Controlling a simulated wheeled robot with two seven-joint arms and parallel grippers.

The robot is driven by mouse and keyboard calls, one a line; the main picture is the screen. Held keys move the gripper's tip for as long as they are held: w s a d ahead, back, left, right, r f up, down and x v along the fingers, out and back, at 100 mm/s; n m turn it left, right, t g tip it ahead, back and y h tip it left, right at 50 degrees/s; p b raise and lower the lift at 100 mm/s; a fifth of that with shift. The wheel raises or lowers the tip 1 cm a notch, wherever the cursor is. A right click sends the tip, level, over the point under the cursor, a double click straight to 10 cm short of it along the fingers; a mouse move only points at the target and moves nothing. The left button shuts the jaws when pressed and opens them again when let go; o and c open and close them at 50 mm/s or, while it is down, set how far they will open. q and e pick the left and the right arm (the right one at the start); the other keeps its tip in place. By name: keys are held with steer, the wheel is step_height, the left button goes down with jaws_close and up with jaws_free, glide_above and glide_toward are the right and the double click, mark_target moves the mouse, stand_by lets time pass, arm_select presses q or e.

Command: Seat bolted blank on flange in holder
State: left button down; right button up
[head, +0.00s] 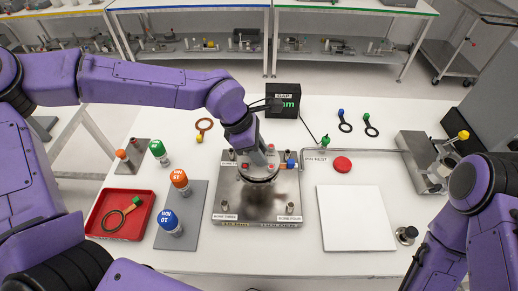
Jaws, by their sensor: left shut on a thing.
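A square steel holder plate (285,207) lies on the table in the middle of the head view, with labelled bores and upright posts near its corners. My left gripper (262,165) reaches down over the back half of this plate. It is shut on a round silver piece (261,177), which looks like the bolted blank, with small red and blue bits around it. The gripper hides part of the piece, and I cannot tell whether it touches the flange beneath. My right arm shows at the lower right, but its gripper is not visible.
Green-, orange- and blue-capped bottles (170,222) stand left of the plate, with a red tray (96,213) beyond them. A white square pad (356,218) and a red disc (341,164) lie right. A black gap display (282,101) stands behind. A metal fixture (424,160) stands far right.

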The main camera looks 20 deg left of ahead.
arm_select(q)
steer(key=shift+f, duration=0.25)
stand_by(0.3)
steer(key=shift+f, duration=0.35)
stand_by(0.8)
steer(key=c, duration=0.7)
jaws_free()
steer(key=shift+f, duration=0.15)
steer(key=shift+s+f, duration=0.1)
